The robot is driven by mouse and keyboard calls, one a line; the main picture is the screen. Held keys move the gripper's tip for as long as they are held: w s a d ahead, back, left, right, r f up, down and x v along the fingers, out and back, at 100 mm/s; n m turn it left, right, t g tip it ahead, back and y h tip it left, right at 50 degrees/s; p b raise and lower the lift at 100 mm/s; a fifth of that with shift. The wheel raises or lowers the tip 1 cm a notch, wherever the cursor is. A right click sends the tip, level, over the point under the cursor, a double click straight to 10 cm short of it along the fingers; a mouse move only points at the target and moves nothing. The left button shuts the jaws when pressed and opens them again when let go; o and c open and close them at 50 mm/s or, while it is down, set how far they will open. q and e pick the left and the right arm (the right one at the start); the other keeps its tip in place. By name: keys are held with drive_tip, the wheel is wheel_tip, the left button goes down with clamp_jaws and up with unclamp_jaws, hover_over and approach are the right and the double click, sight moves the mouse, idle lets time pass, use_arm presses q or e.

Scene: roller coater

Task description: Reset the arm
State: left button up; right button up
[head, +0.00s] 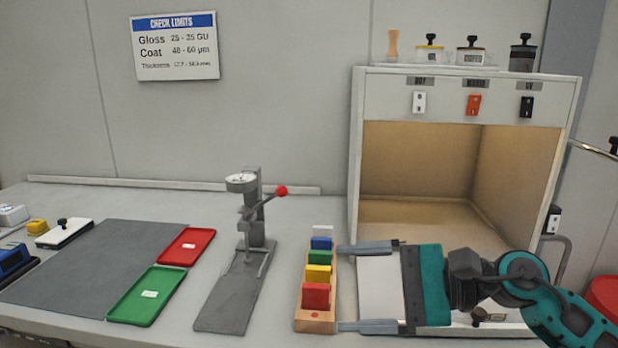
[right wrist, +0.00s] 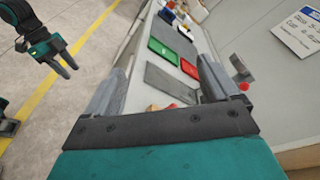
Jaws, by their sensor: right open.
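My right gripper (head: 341,287) is open, with its two grey fingers wide apart and pointing left. It is in front of the light booth, just right of the wooden block rack (head: 315,319) in the head view. Nothing shows between its fingers. The right wrist view also shows its open fingers (right wrist: 160,80), with the bench beyond. My left gripper (right wrist: 64,66) shows small at the upper left of the right wrist view, over the floor beside the bench. Its fingers are too small to judge. It is not in the head view.
A gauge stand (head: 256,225) with a red-knobbed lever stands left of the rack. The light booth (head: 356,140) has jars on top.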

wheel_tip(320, 180, up, 5)
drive_tip(key=w+d+m+t, duration=0.25)
drive_tip(key=m+t, duration=1.05)
drive_tip(key=m, duration=0.8)
drive_tip(key=d+f+m+t+h, duration=0.1)
drive_tip(key=d+f+m+h, duration=0.5)
drive_tip(key=m, duration=0.6)
drive_tip(key=d+f+m+t+h, duration=0.1)
drive_tip(key=d+f+m+h, duration=0.35)
drive_tip(key=m+h, duration=0.55)
drive_tip(key=s+d+f+m+g+h, duration=0.1)
drive_tip(key=s+d+f+m+g, duration=0.1)
drive_tip(key=s+f+m+g, duration=0.75)
drive_tip(key=s+a+f+m+g+y, duration=0.1)
drive_tip(key=s+f+m+g, duration=0.5)
drive_tip(key=s+f, duration=0.6)
drive_tip(key=w+a+f+t+y, duration=0.2)
drive_tip(key=w+a+f+t, duration=0.1)
drive_tip(key=w+f+t, duration=0.3)
drive_tip(key=shift+f+t, duration=0.6)
drive_tip(key=shift+t, duration=0.55)
